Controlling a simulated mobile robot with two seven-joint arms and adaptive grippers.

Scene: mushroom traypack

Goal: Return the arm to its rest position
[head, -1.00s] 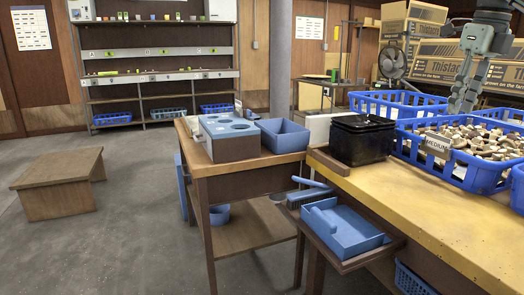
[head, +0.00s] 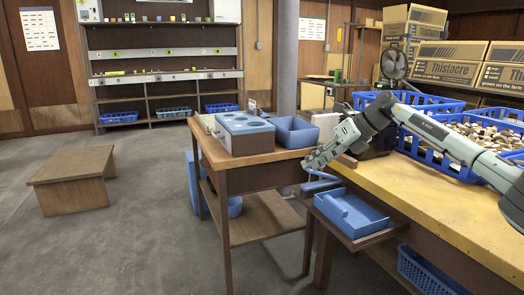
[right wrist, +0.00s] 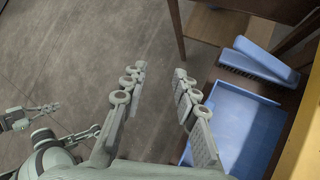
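My right arm reaches in from the right in the head view, over the yellow-topped bench (head: 440,190). My right gripper (head: 312,160) hangs in the gap near the bench's left end, above the blue tray (head: 350,217) on the low shelf. In the right wrist view its two fingers (right wrist: 159,78) are spread apart with only floor between them. The blue tray (right wrist: 240,115) lies right of the fingers there. My left gripper (right wrist: 75,120) shows at the lower left of the right wrist view, its fingers apart and empty. It is outside the head view.
A side table holds a blue-grey box with round wells (head: 245,133) and a blue bin (head: 296,131). A blue crate of mushrooms (head: 422,152) stands behind my right arm, which partly hides a black container (head: 378,148). A low wooden stool (head: 70,180) stands left; the floor around is clear.

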